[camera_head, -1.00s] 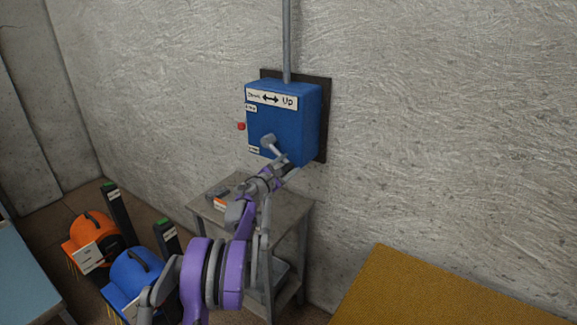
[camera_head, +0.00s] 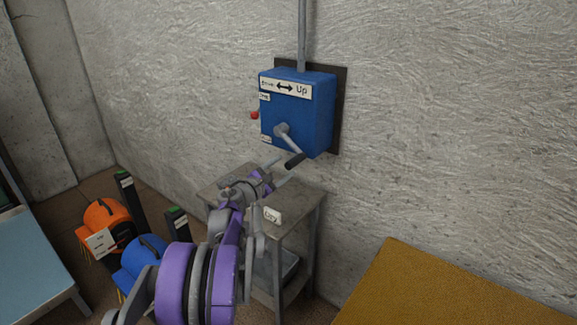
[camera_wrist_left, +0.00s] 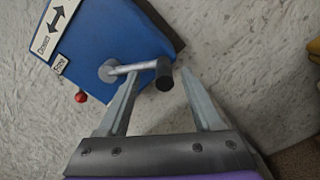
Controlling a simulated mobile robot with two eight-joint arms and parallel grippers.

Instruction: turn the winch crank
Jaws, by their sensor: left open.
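The winch is a blue box (camera_head: 325,110) on the wall, with a "Down/Up" arrow label (camera_head: 287,88) on its front. Its grey crank (camera_head: 288,139) points down and right, ending in a black handle (camera_head: 295,160). My left gripper (camera_head: 281,169) is open and empty, just below and in front of the handle. In the left wrist view the handle (camera_wrist_left: 164,79) appears between the two fingers (camera_wrist_left: 159,73), near their tips; whether they touch it I cannot tell. My right gripper is not in view.
A red knob (camera_head: 254,115) sticks out of the box's left side. A grey metal stand (camera_head: 312,208) is below it. Orange (camera_head: 105,220) and blue (camera_head: 145,255) machines stand at left. A yellow-brown surface (camera_head: 440,290) is at right, a light blue table (camera_head: 35,265) at left.

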